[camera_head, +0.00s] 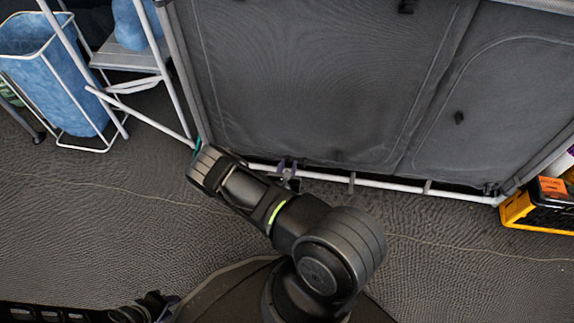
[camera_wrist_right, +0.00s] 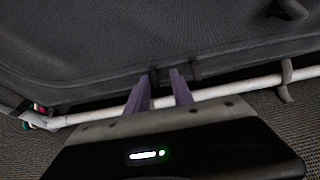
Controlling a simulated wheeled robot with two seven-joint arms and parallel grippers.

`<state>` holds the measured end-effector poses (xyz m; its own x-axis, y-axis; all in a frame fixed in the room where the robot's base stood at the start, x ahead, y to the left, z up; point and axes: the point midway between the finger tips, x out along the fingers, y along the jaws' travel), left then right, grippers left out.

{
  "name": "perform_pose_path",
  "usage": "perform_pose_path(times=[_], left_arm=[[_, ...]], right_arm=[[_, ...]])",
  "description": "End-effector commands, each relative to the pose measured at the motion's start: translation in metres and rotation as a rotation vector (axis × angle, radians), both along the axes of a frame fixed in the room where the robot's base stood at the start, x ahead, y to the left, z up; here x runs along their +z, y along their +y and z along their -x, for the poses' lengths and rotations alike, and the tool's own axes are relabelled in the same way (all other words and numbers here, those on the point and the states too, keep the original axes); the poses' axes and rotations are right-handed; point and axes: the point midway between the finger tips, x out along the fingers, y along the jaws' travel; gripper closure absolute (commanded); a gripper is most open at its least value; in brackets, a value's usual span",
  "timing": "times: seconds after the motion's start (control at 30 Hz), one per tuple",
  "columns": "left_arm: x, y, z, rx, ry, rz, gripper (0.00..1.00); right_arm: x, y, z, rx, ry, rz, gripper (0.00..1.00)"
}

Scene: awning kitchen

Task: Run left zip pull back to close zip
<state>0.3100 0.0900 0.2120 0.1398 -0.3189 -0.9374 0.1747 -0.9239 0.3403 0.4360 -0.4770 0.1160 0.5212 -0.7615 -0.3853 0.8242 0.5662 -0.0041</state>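The grey fabric front (camera_head: 320,80) of the kitchen unit has a left panel edged by a zip seam. My right gripper (camera_head: 288,170) is at the bottom edge of this panel, by the white lower rail. In the right wrist view its two purple fingers (camera_wrist_right: 160,90) stand apart at the fabric's lower edge. A small dark piece (camera_wrist_right: 154,76), perhaps the zip pull, shows near the fingertips; I cannot tell if it is touched. My left gripper (camera_head: 166,303) is low at the bottom left, partly cut off, its opening unclear.
The white rail (camera_head: 380,184) runs below the fabric. A white frame stand with a blue bag (camera_head: 55,90) is at the left. A yellow and black crate (camera_head: 540,210) stands at the right. The carpet in front is clear.

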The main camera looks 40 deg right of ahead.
Motion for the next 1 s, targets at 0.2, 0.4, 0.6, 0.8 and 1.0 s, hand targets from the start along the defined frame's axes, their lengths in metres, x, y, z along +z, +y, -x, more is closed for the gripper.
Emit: perform_pose_path(times=[0.2, 0.4, 0.6, 0.8, 1.0], left_arm=[[0.000, 0.000, 0.000, 0.000, 0.000, 0.000, 0.68], [0.005, 0.000, 0.001, -0.001, 0.002, 0.000, 0.68], [0.020, 0.000, 0.003, -0.004, 0.008, 0.001, 0.68], [0.033, 0.001, 0.005, -0.007, 0.014, 0.003, 0.68], [0.035, 0.001, 0.006, -0.008, 0.016, 0.003, 0.68]], right_arm=[[0.001, 0.001, -0.002, 0.003, -0.003, 0.000, 0.68], [0.005, 0.007, 0.001, 0.004, -0.003, -0.001, 0.68], [0.017, 0.028, 0.016, 0.004, -0.002, -0.002, 0.68], [0.028, 0.051, 0.034, 0.004, -0.001, -0.001, 0.68], [0.031, 0.060, 0.040, 0.001, -0.002, 0.000, 0.68]])
